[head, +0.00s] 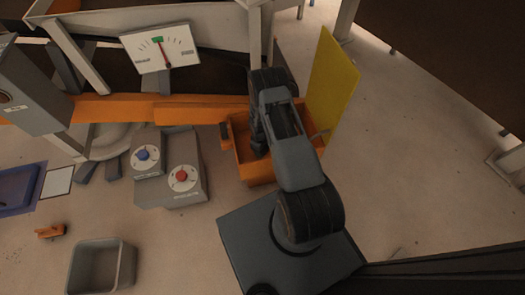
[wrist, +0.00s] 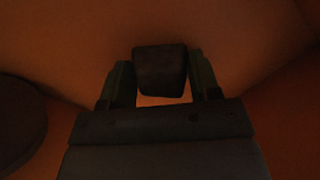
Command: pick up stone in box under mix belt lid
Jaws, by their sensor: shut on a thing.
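The orange box (head: 249,168) stands open below the machine in the head view. Its yellow lid (head: 332,88) is swung up to the right. My arm reaches down into the box, so my gripper is mostly hidden there in the head view. In the wrist view my gripper (wrist: 162,83) is shut on a dark stone (wrist: 160,70), with one finger on each side of it. Orange box walls (wrist: 60,55) surround them. The light inside is dim, and I cannot tell whether the stone touches the box floor.
A grey control box with a blue knob (head: 143,153) and a red knob (head: 181,175) stands left of the orange box. A gauge (head: 160,48) is above. A grey bin (head: 101,266) and a blue tray (head: 17,187) are at left. The floor at right is clear.

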